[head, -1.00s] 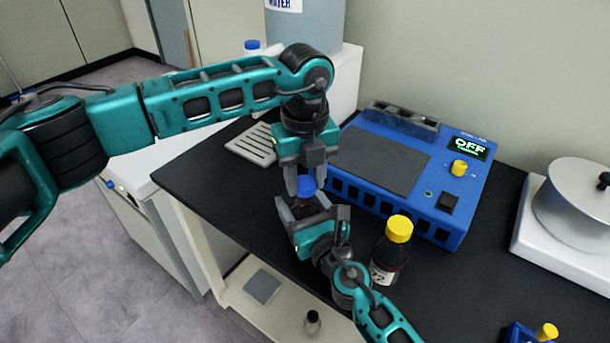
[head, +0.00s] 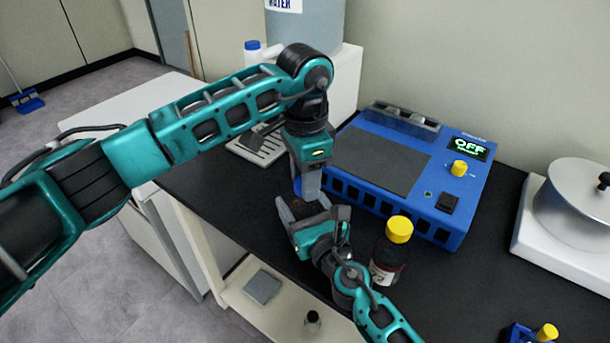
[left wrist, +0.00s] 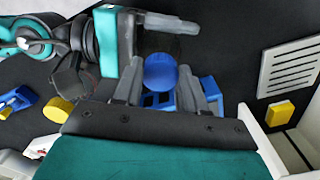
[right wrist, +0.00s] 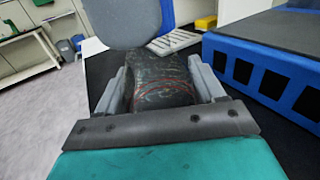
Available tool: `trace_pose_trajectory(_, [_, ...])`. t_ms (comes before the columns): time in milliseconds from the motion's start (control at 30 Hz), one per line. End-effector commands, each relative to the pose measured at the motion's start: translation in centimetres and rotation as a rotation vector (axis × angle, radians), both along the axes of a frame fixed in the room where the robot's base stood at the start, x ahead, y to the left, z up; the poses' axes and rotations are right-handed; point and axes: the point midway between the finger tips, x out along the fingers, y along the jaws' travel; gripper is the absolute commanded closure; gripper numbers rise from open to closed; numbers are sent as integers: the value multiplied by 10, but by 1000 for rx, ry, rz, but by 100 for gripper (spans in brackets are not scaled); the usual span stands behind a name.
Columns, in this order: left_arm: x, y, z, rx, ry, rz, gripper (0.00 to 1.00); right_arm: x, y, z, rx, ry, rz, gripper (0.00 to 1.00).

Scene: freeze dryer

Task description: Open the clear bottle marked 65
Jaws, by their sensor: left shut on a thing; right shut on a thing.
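The bottle, see-through and dark-looking with red lines, stands between the fingers of my right gripper (right wrist: 163,92) in the right wrist view. Its number is not readable. The round blue cap (left wrist: 160,72) shows from above in the left wrist view, between the fingers of my left gripper (left wrist: 168,88). In the head view my left gripper (head: 300,188) points down from above, shut on the cap. My right gripper (head: 304,208) is below it, shut on the bottle's body. The arms hide most of the bottle in the head view.
A brown bottle with a yellow cap (head: 399,229) stands close to the right of my right gripper. A blue device reading OFF (head: 383,160) is behind. A white slotted plate (head: 262,148) lies at the back left. The black counter (head: 225,195) ends at the left.

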Motion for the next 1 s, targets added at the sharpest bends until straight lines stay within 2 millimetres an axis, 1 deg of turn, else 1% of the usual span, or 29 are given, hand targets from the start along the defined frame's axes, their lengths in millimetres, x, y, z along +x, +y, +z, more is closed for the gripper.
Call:
trace_pose_trajectory(300, [-1,-1,0,-2,1,8,95,-1,1,-1,0,1,2,100])
trace_pose_trajectory(333, [-1,-1,0,-2,1,8,56,-1,1,-1,0,1,2,100])
trace_pose_trajectory(567, [0,0,0,0,1,8,34,0,1,-1,0,1,2,100])
trace_pose_trajectory(833, [0,0,3,0,0,8,33,0,1,-1,0,1,1,100])
trace_pose_trajectory(1000, [0,0,24,-2,-2,8,33,0,1,-1,0,1,1,100])
